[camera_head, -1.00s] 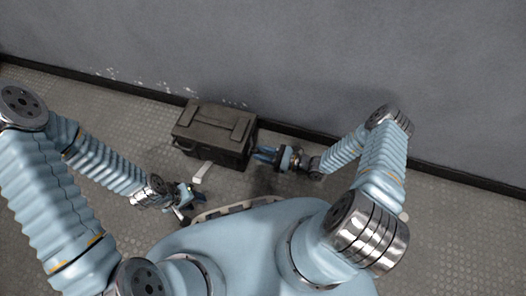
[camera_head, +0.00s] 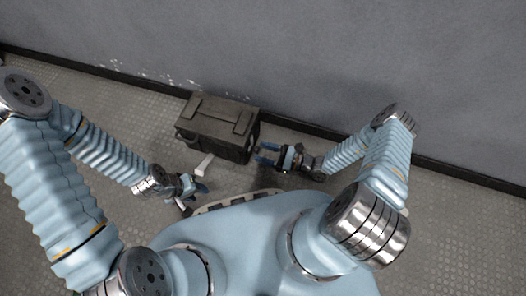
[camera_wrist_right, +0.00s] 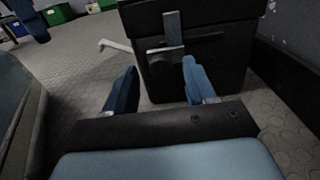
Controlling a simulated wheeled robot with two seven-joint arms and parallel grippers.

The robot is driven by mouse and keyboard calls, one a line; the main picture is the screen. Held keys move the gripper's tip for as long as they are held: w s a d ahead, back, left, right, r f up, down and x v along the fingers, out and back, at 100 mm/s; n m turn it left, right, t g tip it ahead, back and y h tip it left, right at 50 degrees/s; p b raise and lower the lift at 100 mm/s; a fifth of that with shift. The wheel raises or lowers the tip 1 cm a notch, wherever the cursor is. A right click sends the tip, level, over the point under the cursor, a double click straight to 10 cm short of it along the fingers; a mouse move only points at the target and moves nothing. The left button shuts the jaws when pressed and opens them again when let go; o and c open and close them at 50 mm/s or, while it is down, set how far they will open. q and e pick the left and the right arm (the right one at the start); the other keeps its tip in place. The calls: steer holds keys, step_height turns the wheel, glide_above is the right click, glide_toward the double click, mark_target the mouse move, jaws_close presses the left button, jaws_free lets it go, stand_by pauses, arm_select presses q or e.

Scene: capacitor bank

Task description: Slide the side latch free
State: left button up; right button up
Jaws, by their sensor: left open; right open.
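A dark, lidded box (camera_head: 213,129) stands on the floor against the wall in the head view. Its side face (camera_wrist_right: 212,75) fills the upper middle of the right wrist view. The side latch (camera_wrist_right: 168,55), a grey upright bar with a small block, is on that face. My right gripper (camera_head: 266,154) is open and empty beside the box's right side; in the right wrist view its two blue fingers (camera_wrist_right: 160,78) point at the latch, apart from each other. My left gripper (camera_head: 197,190) is open in front of the box, left of my base. Whether any finger touches the latch cannot be told.
A pale bar or handle (camera_head: 204,165) sticks out at the box's front, and also shows in the right wrist view (camera_wrist_right: 115,46). The wall (camera_head: 330,70) is close behind the box. Green bins (camera_wrist_right: 56,14) stand far off. Floor to the right is clear.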

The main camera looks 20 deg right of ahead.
steer(key=v, duration=1.3)
steer(key=shift+s, duration=0.1)
